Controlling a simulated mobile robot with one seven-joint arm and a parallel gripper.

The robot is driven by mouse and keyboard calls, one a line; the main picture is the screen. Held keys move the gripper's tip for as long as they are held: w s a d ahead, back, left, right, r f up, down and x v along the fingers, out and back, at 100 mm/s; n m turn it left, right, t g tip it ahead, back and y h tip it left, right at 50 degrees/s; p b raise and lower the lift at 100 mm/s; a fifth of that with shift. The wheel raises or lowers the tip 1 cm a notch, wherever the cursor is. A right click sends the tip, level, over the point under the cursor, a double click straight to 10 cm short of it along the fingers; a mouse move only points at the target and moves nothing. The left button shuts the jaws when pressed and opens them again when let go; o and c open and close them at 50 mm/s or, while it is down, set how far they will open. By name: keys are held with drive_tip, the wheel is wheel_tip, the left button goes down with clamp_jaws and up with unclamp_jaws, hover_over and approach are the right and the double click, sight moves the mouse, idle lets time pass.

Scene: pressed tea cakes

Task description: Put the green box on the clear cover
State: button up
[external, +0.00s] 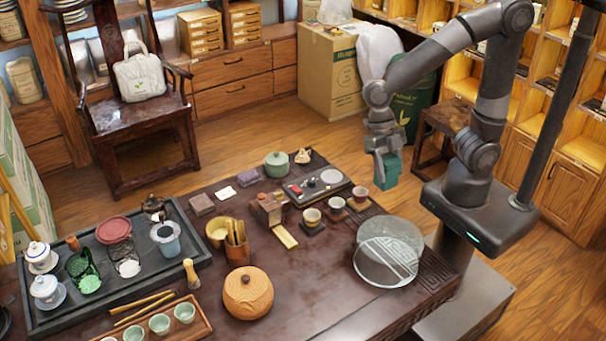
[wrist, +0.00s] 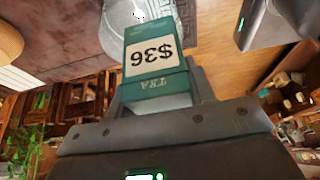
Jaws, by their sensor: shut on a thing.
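The green box (external: 387,170) is held in my gripper (external: 382,155), above the right back edge of the dark wooden table.
Small cups (external: 312,218) on dark coasters stand left of the cover. A dark tea tray (external: 215,262) with several vessels fills the left. A wooden stool (external: 440,135) stands behind my arm.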

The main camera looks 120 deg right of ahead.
drive_tip(key=shift+w+a+f, duration=0.75)
drive_tip(key=shift+a+f, duration=0.8)
drive_tip(key=shift+f, duration=0.15)
drive_tip(key=shift+w+a+f, duration=0.8)
drive_tip(key=shift+a+f, duration=0.8)
drive_tip(key=shift+f, duration=0.15)
drive_tip(key=shift+w+a+f, duration=0.75)
drive_tip(key=shift+a+f, duration=0.8)
drive_tip(key=shift+f, duration=0.15)
drive_tip(key=shift+f, duration=0.1)
drive_tip(key=o, duration=1)
